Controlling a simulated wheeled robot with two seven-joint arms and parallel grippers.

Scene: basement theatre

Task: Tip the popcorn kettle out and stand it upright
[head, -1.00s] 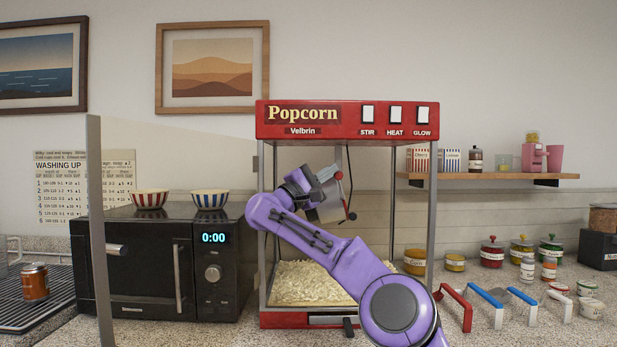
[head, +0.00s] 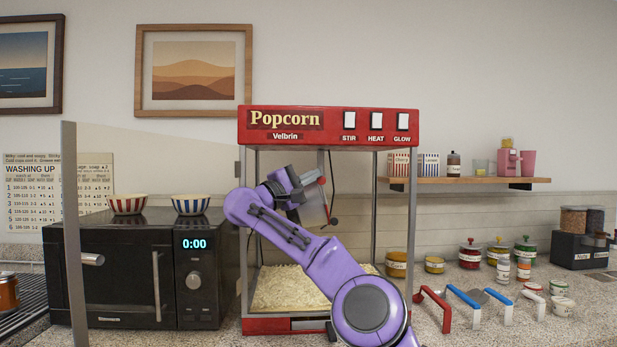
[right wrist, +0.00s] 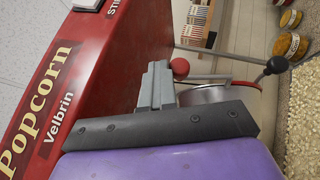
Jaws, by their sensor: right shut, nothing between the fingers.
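The metal popcorn kettle (head: 316,211) hangs inside the red popcorn machine (head: 260,137), partly hidden behind my right arm. A red knob (head: 322,180) and a black knob (head: 334,222) show at its right side. In the right wrist view, the kettle's shiny rim (right wrist: 205,94) is just past my fingers, with the red knob (right wrist: 180,67) close to their tips and the black knob (right wrist: 277,65) farther off. My right gripper (head: 312,177) is shut and empty, up by the kettle. The kettle's exact tilt is hard to judge. My left gripper is out of view.
The machine's glass door (head: 75,240) stands open to the left, in front of the black microwave (head: 130,265). Popcorn (head: 285,288) covers the cabinet floor. Jars and coloured-handled scoops (head: 463,296) stand on the counter at right.

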